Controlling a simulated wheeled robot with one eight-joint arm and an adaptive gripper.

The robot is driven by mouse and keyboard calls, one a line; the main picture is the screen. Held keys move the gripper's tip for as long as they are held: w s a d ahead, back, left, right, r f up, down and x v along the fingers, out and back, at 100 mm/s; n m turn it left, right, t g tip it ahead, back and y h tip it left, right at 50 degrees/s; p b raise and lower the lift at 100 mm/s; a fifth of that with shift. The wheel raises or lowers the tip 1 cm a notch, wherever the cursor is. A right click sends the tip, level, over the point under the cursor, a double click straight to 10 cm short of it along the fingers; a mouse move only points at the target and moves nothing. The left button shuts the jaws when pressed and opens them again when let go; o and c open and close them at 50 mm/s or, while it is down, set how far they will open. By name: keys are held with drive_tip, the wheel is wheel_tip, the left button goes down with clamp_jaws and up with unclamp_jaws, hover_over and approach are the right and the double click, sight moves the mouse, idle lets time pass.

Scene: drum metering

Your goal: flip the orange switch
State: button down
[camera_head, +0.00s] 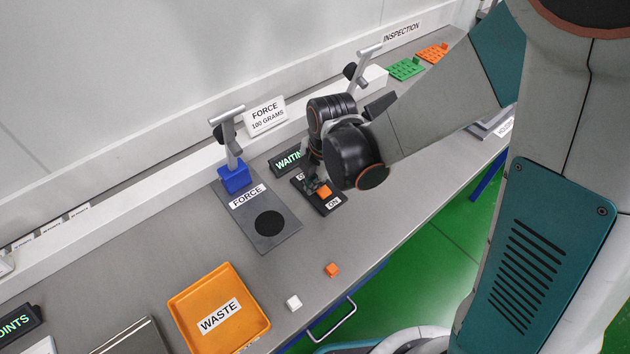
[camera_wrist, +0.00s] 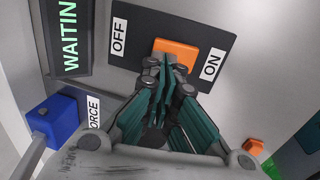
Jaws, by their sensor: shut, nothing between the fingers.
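The orange switch (camera_head: 324,191) sits on a black plate with OFF and ON labels, on the grey bench below my arm. In the wrist view the switch (camera_wrist: 176,52) lies between the OFF label (camera_wrist: 118,37) and the ON label (camera_wrist: 212,64). My gripper (camera_wrist: 168,66) is shut and empty, with its fingertips at the near edge of the switch; I cannot tell whether they touch it. The fingertips hide part of the switch's near side. In the head view my gripper (camera_head: 316,186) is over the plate, partly covered by my wrist.
A display reading WAITIN (camera_head: 288,161) stands behind the plate. The FORCE plate (camera_head: 285,226) with a blue-based post (camera_head: 234,179) is to the left.

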drive_tip(key=shift+w+a+f+g+h+b, duration=0.35)
drive_tip(key=shift+w+f+g+h+b, duration=0.1)
drive_tip(key=shift+f+g+b, duration=0.25)
drive_tip(key=shift+r, duration=0.1)
drive_tip(key=shift+s, duration=0.15)
drive_tip(key=shift+s+d, duration=0.35)
drive_tip(key=shift+s, duration=0.15)
drive_tip(key=shift+w+a+r, duration=0.1)
drive_tip(key=shift+w+r, duration=0.05)
drive_tip(key=shift+r, duration=0.15)
wheel_tip(320, 180, up, 14)
drive_tip(key=w+a+p, duration=0.1)
drive_tip(key=w+p, duration=0.2)
drive_tip(key=p, duration=0.3)
drive_tip(key=shift+a+f, duration=0.25)
drive_tip(key=shift+a, duration=0.05)
